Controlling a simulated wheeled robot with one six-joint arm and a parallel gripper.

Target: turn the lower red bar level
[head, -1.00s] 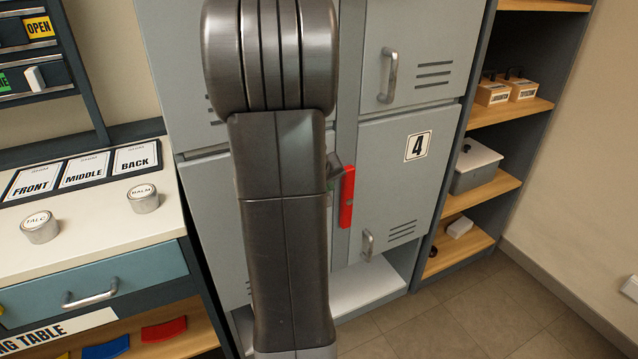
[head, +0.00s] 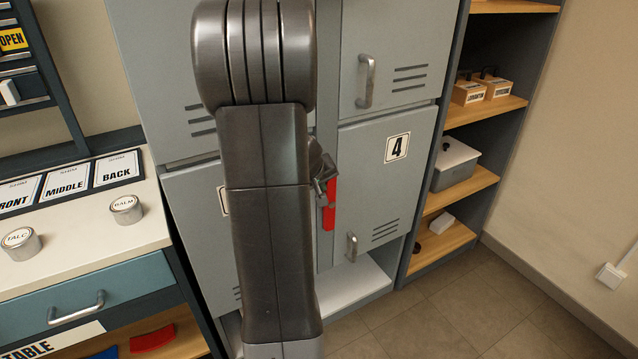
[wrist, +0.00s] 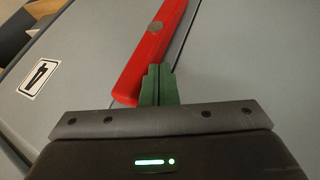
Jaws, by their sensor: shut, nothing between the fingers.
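The lower red bar (head: 329,212) stands close to upright on the grey lockers, left of the door marked 4. My arm hides part of the area beside it. In the head view my gripper (head: 322,180) overlaps the bar's upper left part.
Locker door 4 (head: 375,180) has a handle (head: 352,246) right of the bar. A bench (head: 90,240) with tins stands at left. Open shelves (head: 460,190) stand at right. The floor (head: 460,310) at front right is clear.

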